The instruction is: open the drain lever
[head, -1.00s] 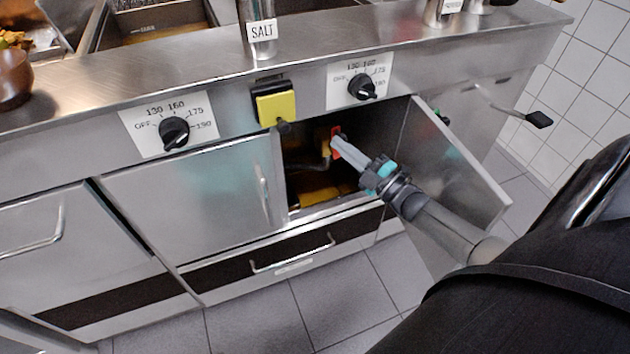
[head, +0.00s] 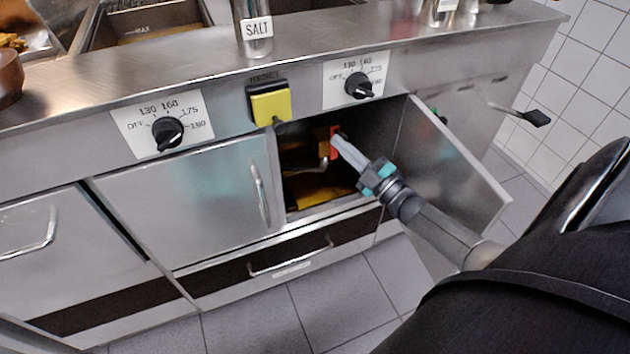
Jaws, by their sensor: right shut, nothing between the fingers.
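The red drain lever (head: 334,141) shows inside the open cabinet under the fryer counter. My right gripper (head: 338,142) reaches in through the cabinet opening from the right. Its fingers are shut with nothing between them, and the tips are at or right beside the lever; I cannot tell whether they touch. The fingers hide part of the lever. A metal pipe (head: 323,166) runs below and left of it. My left gripper is not in view.
The cabinet door (head: 450,165) stands open to the right, close to my right arm. A closed door (head: 190,200) lies left of the opening. Temperature knobs (head: 168,132) and a yellow switch cover (head: 270,106) are above. A drawer (head: 285,248) sits below. Tiled floor (head: 335,305) is clear.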

